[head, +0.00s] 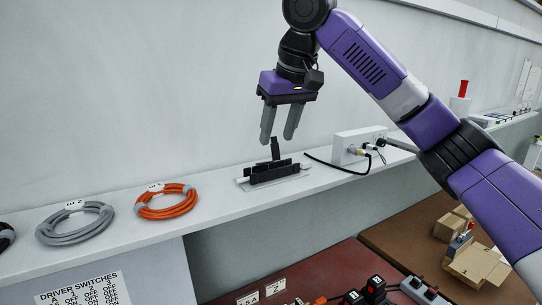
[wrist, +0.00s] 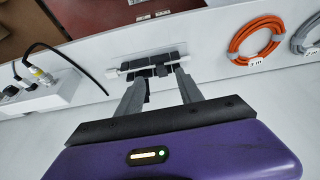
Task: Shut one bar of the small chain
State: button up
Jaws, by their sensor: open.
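The small chain (head: 272,172) is a short row of black links on a pale base on the white shelf. One dark bar (head: 275,149) stands up from the row, tilted slightly; the other bars look flat. My gripper (head: 277,139) points down above the chain, open and empty, its two grey fingers spread. In the head view the raised bar's top shows just below and between the fingertips. In the wrist view the chain (wrist: 150,70) lies beyond the fingertips (wrist: 160,80). Whether a finger touches the bar cannot be told.
A white box (head: 352,147) with cables stands right of the chain, one black cable reaching towards it. An orange cable coil (head: 166,202) and a grey coil (head: 74,224) lie to the left. The wall (head: 130,90) rises close behind the shelf (head: 215,208).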

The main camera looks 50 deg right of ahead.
aim_at(271, 162)
jog(key=shift+p+x, duration=0.3)
jog(key=shift+x, duration=3.6)
jog(key=shift+w, duration=0.1)
jog(key=shift+c, duration=0.4)
